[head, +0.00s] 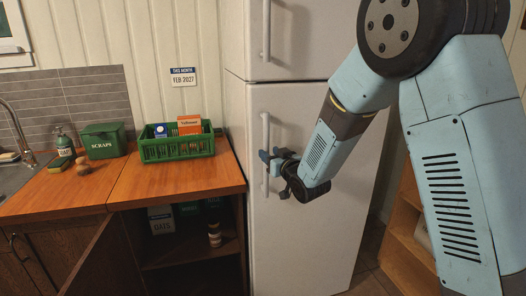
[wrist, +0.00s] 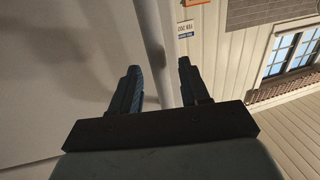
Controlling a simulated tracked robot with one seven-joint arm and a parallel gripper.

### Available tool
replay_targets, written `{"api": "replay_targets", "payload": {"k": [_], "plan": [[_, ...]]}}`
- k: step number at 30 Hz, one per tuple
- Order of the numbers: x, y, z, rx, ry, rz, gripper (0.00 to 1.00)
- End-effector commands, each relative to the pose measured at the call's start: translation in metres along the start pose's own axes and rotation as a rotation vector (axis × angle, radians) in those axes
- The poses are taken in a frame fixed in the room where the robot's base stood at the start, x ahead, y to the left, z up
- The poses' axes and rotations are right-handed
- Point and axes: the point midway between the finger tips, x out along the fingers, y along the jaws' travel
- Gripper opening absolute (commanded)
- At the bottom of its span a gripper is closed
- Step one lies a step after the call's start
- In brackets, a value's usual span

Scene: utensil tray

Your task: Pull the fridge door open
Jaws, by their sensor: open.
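The white fridge (head: 316,215) stands right of the counter, with a small upper door and a tall lower door, both closed. The lower door has a vertical white bar handle (head: 265,150) near its left edge. My gripper (head: 268,158) is at the middle of this handle, with its fingers pointing at it. In the wrist view my gripper (wrist: 160,80) is open, and the handle (wrist: 168,50) runs between its two fingers. I cannot tell whether either finger touches the handle. The fridge door face (wrist: 65,60) fills the left of the wrist view.
A wooden counter (head: 150,185) left of the fridge bears a green crate (head: 178,148) and a green scraps bin (head: 103,140). The cabinet below it is open, its door (head: 92,262) swung outward. A wooden shelf (head: 408,245) stands right of the fridge.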

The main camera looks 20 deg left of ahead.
Motion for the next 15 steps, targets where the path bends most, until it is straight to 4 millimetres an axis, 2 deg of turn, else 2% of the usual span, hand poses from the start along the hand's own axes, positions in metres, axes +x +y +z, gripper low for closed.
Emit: {"api": "replay_targets", "payload": {"k": [6,15], "plan": [[0.027,0.0,0.0,-0.001,0.0,0.0,0.46],[0.037,0.0,0.0,-0.001,0.0,0.0,0.46]]}}
